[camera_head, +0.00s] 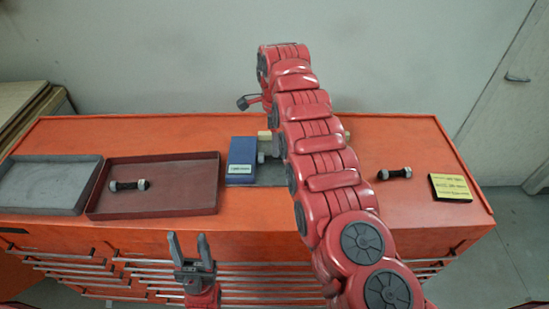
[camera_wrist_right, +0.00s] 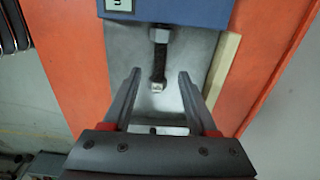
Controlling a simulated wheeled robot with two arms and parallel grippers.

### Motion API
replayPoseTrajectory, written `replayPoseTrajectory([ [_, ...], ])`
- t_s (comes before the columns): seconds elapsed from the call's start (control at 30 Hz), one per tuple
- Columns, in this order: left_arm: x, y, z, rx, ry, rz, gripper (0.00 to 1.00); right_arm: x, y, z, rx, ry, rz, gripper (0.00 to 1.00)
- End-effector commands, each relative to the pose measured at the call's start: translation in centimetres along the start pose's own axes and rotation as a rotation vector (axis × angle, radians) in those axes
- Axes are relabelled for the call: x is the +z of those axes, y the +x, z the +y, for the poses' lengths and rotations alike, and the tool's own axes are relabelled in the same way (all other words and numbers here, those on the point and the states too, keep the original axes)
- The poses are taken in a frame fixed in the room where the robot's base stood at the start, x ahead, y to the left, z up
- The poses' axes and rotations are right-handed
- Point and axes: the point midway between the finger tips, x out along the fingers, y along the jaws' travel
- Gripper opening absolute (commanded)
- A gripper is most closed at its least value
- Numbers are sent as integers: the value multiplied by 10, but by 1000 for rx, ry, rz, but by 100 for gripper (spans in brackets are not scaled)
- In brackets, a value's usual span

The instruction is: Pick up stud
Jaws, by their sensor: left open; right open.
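A dark stud (camera_wrist_right: 159,62) with a pale metal nut at each end lies on a grey plate (camera_wrist_right: 190,52) beside a blue block in the right wrist view. My right gripper (camera_wrist_right: 160,75) is open, its fingers on either side of the stud's near end in that picture; I cannot tell the height gap. In the head view my right arm hides most of this stud. A second stud (camera_head: 130,185) lies in the red tray, and a third stud (camera_head: 395,173) lies on the bench at right. My left gripper (camera_head: 190,248) is open and empty before the drawers.
The orange bench (camera_head: 240,218) carries a grey tray (camera_head: 45,185), a red tray (camera_head: 180,172), the blue block (camera_head: 241,160) and a yellow label block (camera_head: 450,187). A pale strip (camera_wrist_right: 222,68) edges the plate. The bench around the right-hand stud is mostly clear.

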Motion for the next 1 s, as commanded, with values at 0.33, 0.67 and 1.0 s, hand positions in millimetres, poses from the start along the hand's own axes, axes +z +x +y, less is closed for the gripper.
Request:
replayPoseTrajectory([
  [0.33, -5, 29, -2, 0, 0, 0, 53, 1, 32, 3, 5, 1, 2, 59],
  [0.67, -5, 30, -2, 0, 0, 0, 53, 2, 51, 2, 1, 0, -1, 59],
  [1.0, -5, 30, -2, 0, 0, 0, 53, 2, 50, 2, 0, 0, -1, 0],
])
